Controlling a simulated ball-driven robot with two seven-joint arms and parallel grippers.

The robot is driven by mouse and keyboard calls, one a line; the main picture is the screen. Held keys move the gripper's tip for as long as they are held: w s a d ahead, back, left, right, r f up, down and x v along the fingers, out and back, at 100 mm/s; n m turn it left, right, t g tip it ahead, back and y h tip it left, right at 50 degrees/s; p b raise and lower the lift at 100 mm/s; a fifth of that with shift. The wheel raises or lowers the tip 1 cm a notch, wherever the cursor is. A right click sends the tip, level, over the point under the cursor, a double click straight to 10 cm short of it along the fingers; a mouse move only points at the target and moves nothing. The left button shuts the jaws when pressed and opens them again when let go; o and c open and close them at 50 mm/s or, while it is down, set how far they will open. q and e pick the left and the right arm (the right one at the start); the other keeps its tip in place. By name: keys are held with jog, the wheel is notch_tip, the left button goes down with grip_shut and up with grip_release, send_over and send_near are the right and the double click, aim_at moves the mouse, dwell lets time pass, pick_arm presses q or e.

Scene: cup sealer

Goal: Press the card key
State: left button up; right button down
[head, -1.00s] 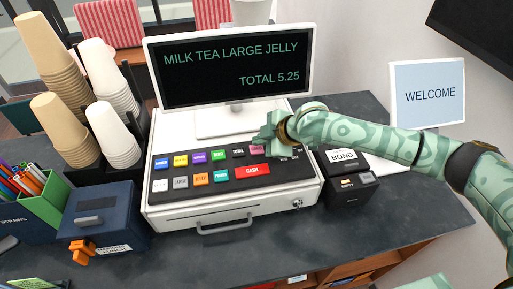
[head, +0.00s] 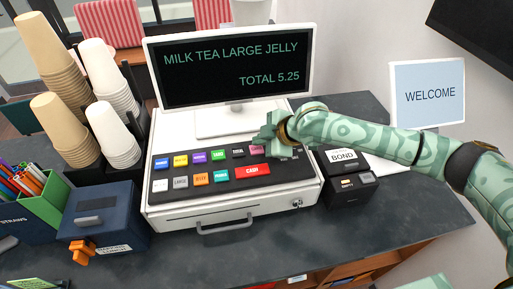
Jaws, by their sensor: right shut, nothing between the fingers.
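The cash register (head: 232,215) stands on the dark counter, with a black key panel of coloured keys. A pink key (head: 257,150) at the right end of the back row is partly covered by my right gripper; its label is too small to read surely, so I cannot confirm it is the card key. A wide red CASH key (head: 252,170) lies in front of it. My right gripper (head: 266,140) is shut and empty, at the back right of the panel; I cannot tell whether it touches a key. My left gripper is not in view.
The register screen (head: 235,65) behind the keys reads MILK TEA LARGE JELLY, TOTAL 5.25. Cup stacks (head: 115,130) and a dark blue box (head: 105,215) stand left. A black box (head: 350,188) and a WELCOME sign (head: 428,95) stand right. The front counter is clear.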

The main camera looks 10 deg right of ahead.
aim_at(260, 150)
jog(key=shift+f, duration=0.1)
jog(key=shift+f, duration=0.25)
jog(key=shift+f, duration=0.5)
dwell(0.8)
jog(key=shift+r+p, duration=0.9)
jog(key=shift+p, duration=0.35)
notch_tip(260, 150, up, 5)
jog(key=p, duration=0.6)
